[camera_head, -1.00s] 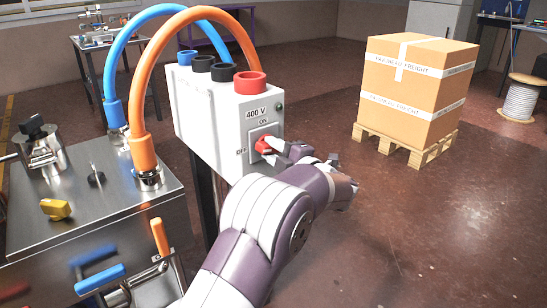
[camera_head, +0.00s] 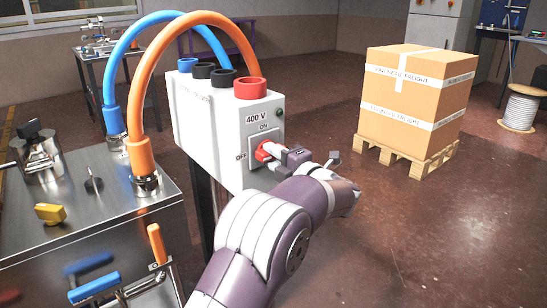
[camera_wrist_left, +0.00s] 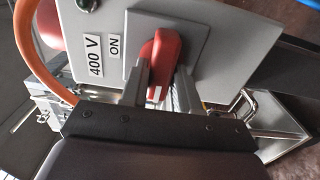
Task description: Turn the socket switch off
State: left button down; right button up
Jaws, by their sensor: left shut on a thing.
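The socket box (camera_head: 228,130) is white, with "400 V", ON and OFF labels. Its red switch (camera_head: 264,150) sits on a grey square plate, with ON above it and OFF to its left. My left gripper (camera_head: 272,155) is shut on the switch handle. In the left wrist view, the two fingers (camera_wrist_left: 160,85) flank the red handle (camera_wrist_left: 165,55). The handle runs roughly up and down that picture, its white mark at the lower end, and ON lies to its left. OFF is hidden there, so I cannot tell the exact setting. My right gripper is out of view.
A metal bench (camera_head: 95,215) with valves and a yellow knob stands at the left. Orange (camera_head: 140,100) and blue (camera_head: 108,80) hoses arch behind the box. A carton (camera_head: 415,95) on a pallet stands at the right. The floor between is clear.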

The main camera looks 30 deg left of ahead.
pick_arm(q)
jog(key=c, duration=0.9)
grip_release()
jog(key=shift+d, duration=0.1)
jog(key=p+v, duration=0.4)
jog(key=v, duration=0.8)
jog(key=shift+s+d+f, duration=0.15)
jog(key=shift+s+d, duration=0.05)
jog(key=shift+d, duration=0.05)
